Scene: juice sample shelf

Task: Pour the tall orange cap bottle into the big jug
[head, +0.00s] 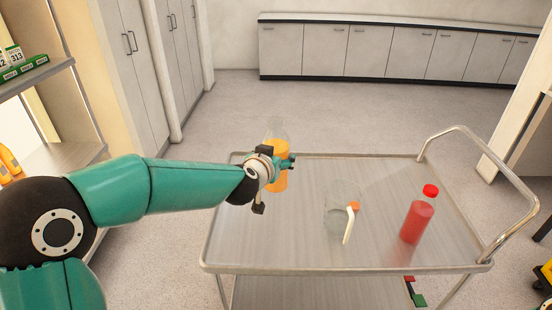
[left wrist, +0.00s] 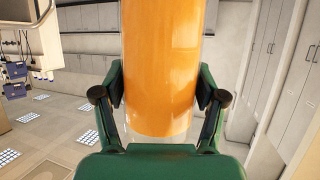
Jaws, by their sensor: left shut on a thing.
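A bottle of orange juice (head: 277,150) with a clear upper part is held upright at the back left of the cart. I cannot make out a cap on it. My left gripper (head: 282,163) is shut around its body. In the left wrist view the orange bottle (left wrist: 162,70) stands between the two fingers of the left gripper (left wrist: 160,95). A clear jug (head: 333,218) with a white handle and an orange piece at the handle's top stands on the cart, right of and nearer than the bottle. It looks empty. My right gripper is not in view.
The metal cart (head: 300,260) has a raised rim and a rail handle (head: 500,180) at right. A red bottle with a red cap (head: 417,220) stands right of the jug. A shelf (head: 60,155) with orange bottles is at far left. The cart's front left is clear.

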